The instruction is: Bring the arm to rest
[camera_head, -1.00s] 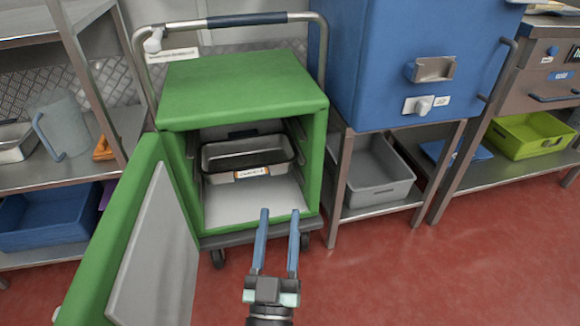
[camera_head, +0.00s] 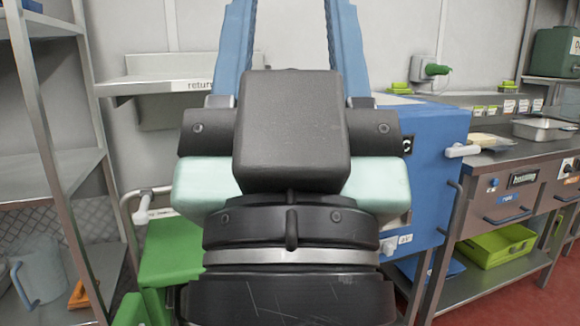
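My gripper (camera_head: 292,30) is raised close in front of the camera and fills the middle of the view. The fingertips are cut off by the top edge. The gripper looks open and empty. The black wrist hides much of the scene behind it.
The green cart (camera_head: 172,250) stands low at left, mostly hidden; its inside is not visible. A blue box-shaped unit (camera_head: 440,140) is behind at right. Metal shelving (camera_head: 65,160) stands left. A counter (camera_head: 490,165) and lime crate (camera_head: 500,243) are right.

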